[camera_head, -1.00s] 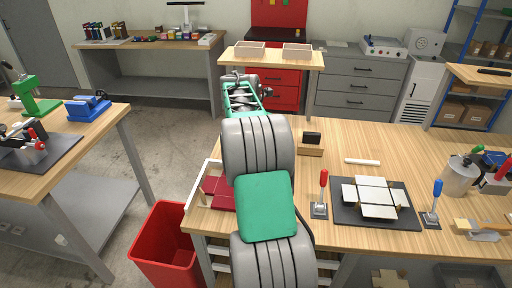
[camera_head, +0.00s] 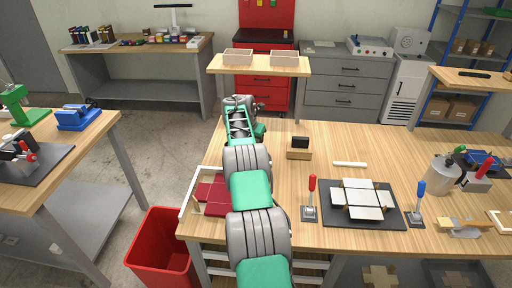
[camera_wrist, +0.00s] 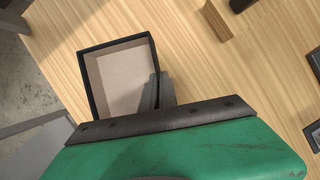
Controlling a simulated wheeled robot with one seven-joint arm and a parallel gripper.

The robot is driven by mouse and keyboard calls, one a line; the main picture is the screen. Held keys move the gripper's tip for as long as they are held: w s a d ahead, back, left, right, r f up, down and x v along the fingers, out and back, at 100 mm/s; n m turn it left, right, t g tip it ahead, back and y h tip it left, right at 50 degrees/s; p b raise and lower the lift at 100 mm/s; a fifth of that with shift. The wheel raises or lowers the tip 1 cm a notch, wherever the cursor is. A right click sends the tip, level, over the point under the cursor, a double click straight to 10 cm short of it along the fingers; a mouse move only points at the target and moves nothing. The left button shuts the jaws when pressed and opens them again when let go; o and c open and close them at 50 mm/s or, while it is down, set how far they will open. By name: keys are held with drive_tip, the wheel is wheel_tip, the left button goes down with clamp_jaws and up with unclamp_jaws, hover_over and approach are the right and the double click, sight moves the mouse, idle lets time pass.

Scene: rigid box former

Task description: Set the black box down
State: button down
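The black box (camera_wrist: 84,82) is an open-topped tray with black walls and a beige inside floor. It shows in the wrist view, left of centre, above the wood table surface. My gripper (camera_wrist: 161,90) is at the box's right wall, with dark fingers on either side of that wall, and looks shut on it. The height of the box above the wood is hard to tell. In the head view my arm reaches away over the workbench (camera_head: 335,135), and its links hide most of the gripper and the box.
A wooden block with a black piece (camera_head: 299,148) stands right of my arm. A white bar (camera_head: 349,164), a dark mat with pale panels (camera_head: 325,217) and red- and blue-handled clamps lie further right. Dark red panels (camera_head: 211,193) lie left. A red bin (camera_head: 160,252) stands on the floor.

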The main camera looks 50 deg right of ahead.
drive_tip(key=shift+w+d+f+p, duration=0.1)
drive_tip(key=shift+f+p, duration=0.2)
drive_tip(key=shift+f, duration=0.7)
drive_tip(key=shift+w+d+f+p, duration=0.1)
drive_tip(key=shift+f+p, duration=0.2)
drive_tip(key=shift+f, duration=0.65)
drive_tip(key=c, duration=1.6)
unclamp_jaws()
drive_tip(key=shift+c, duration=0.2)
